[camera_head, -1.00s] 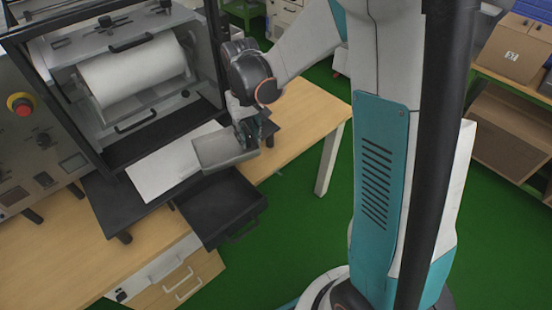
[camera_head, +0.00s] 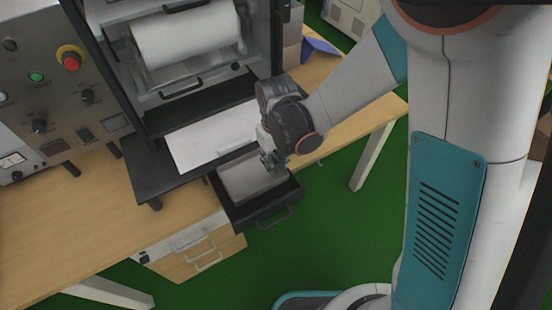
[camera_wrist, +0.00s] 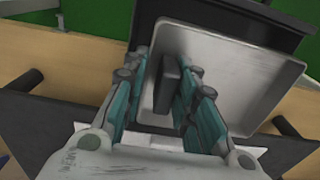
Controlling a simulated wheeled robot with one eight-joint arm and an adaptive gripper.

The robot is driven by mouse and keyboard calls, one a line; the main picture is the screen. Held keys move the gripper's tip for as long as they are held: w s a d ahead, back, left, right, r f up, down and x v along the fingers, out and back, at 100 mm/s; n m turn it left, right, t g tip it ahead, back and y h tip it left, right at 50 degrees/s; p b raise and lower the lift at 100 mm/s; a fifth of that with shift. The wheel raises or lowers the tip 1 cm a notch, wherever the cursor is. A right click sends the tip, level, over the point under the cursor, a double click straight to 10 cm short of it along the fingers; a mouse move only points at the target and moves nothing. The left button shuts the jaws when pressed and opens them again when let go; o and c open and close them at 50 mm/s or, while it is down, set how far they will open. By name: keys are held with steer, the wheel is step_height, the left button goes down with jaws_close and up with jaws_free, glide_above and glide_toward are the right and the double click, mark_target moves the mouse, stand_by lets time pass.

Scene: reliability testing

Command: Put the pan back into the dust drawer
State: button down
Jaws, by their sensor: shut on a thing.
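The grey metal pan (camera_head: 250,178) is over the open black dust drawer (camera_head: 258,214), and its outline falls mostly within the drawer's. Whether it rests on the drawer floor or hangs just above it, I cannot tell. My gripper (camera_head: 270,160) is at the pan's right side. In the wrist view my gripper (camera_wrist: 168,92) is shut on the pan's dark handle, with teal fingers on both sides of it. The pan (camera_wrist: 235,75) looks empty there, and the drawer's black edge (camera_wrist: 240,15) shows beyond it.
The machine's open chamber with a white roll (camera_head: 188,38) stands behind the drawer. A white sheet (camera_head: 210,138) lies on the black plate beside it. The control panel (camera_head: 50,75) is at left. White-fronted drawers (camera_head: 195,245) sit below the wooden table (camera_head: 80,225).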

steer(key=shift+f+b, duration=1.85)
steer(key=shift+f, duration=1.25)
steer(key=shift+f+b, duration=0.55)
steer(key=c, duration=1.2)
jaws_free()
steer(key=shift+r, duration=0.1)
steer(key=shift+r, duration=0.2)
step_height(320, 180, up, 12)
steer(key=shift+s+f, duration=0.1)
steer(key=shift+f, duration=0.15)
